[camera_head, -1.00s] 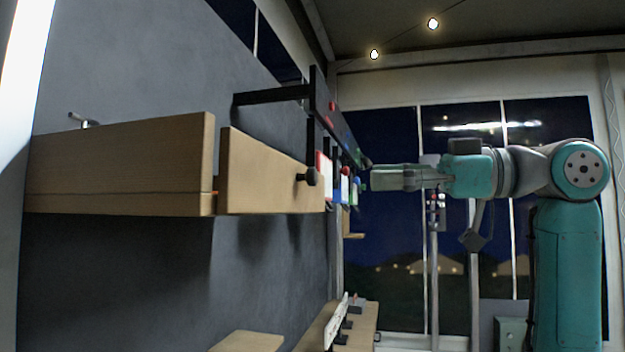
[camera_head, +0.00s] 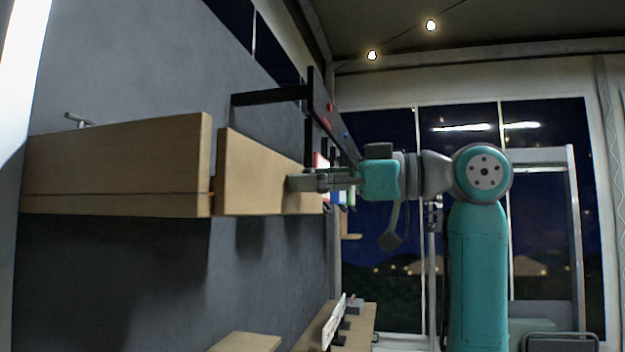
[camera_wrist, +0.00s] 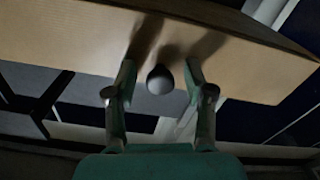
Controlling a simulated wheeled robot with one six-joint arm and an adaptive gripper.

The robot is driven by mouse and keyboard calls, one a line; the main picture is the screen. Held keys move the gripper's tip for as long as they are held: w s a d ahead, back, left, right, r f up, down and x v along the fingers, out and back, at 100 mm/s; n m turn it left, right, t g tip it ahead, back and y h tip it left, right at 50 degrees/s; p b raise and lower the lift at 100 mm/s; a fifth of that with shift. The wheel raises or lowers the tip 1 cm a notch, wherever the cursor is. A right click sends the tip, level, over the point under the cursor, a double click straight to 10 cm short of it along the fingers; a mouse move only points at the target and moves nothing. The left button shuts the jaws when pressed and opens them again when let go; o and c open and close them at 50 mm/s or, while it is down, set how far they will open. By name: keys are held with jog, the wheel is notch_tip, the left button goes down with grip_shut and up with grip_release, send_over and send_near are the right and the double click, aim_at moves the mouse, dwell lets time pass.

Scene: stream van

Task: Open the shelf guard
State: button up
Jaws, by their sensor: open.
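The shelf guard is a light wooden board (camera_head: 258,170) on the wall shelf at the left in the head view. It also spans the upper part of the wrist view (camera_wrist: 60,40). Its dark round knob (camera_wrist: 160,80) shows in the wrist view between my two fingers; in the head view my gripper hides it. My gripper (camera_head: 297,183) is open at the board's right part, with a finger on either side of the knob (camera_wrist: 158,84). The fingertips are close to the board; I cannot tell whether they touch it.
A second wooden shelf front (camera_head: 115,165) stands left of the guard, with a narrow gap between. A black rail (camera_head: 322,105) juts from the wall above. Lower wooden shelves (camera_head: 245,342) are below. The room right of my arm is open.

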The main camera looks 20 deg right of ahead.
grip_shut()
dwell(0.3)
